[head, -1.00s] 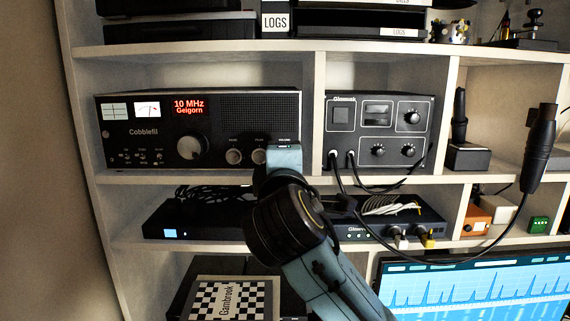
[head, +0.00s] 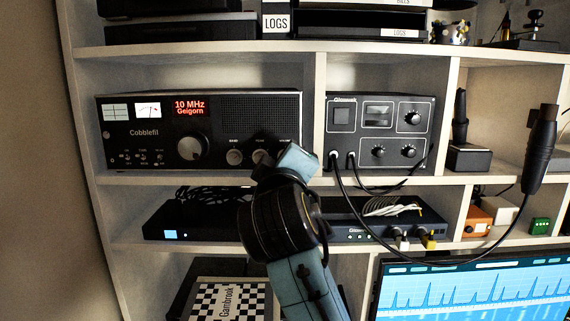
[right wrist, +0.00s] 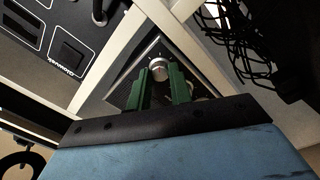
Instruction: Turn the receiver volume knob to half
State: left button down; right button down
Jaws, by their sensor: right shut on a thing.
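The receiver (head: 150,112) is a black box marked Cobblefil with a red lit display, standing in the left cubby. Its volume knob is at the right end of the row of small knobs; in the head view it is hidden behind my right gripper (head: 290,160). In the right wrist view the silver knob (right wrist: 159,65) shows between the two green fingers of my right gripper (right wrist: 162,77), which is shut on it. The gripper is rolled to a slant in the head view. The knob's pointer mark is too small to read. My left gripper is not in view.
A larger tuning knob (head: 193,146) and two small knobs sit left of my gripper. Cables hang at the right. A monitor (head: 470,290) is at lower right.

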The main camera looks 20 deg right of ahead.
dwell(0.4)
jog(key=c, duration=1.5)
grip_release()
jog(key=shift+c, duration=0.2)
jog(key=b+v, duration=0.2)
jog(key=v, duration=1.1)
jog(key=shift+s+b, duration=0.2)
jog(key=shift+b, duration=0.1)
